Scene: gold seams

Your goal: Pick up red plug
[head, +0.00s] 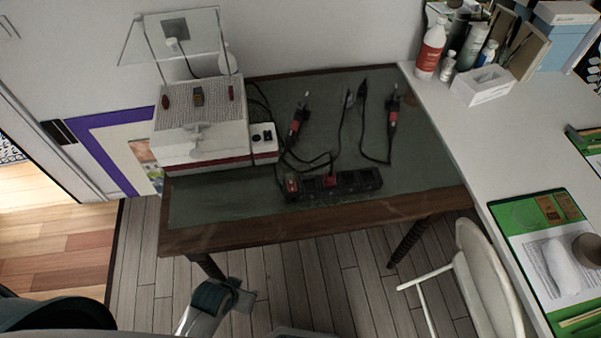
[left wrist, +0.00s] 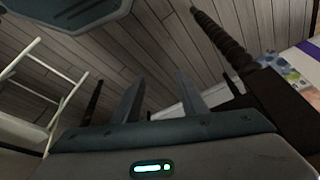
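A small red plug (head: 330,181) sits at a black power strip (head: 350,184) near the front edge of the green-topped table (head: 230,204); a black cable runs to it. A red piece (head: 291,185), perhaps a switch, shows at the strip's left end. In the left wrist view, the two fingers of my left gripper (left wrist: 160,98) stand apart with nothing between them, above the floor and among table legs. The plug is not in that view. My right gripper is in neither view.
A white box-like device (head: 200,140) and a small white unit (head: 264,143) stand on the table's left. Two red-and-black tools (head: 296,126) (head: 392,118) with cables lie behind the strip. A white chair (head: 480,275) and white desk (head: 450,110) are at right.

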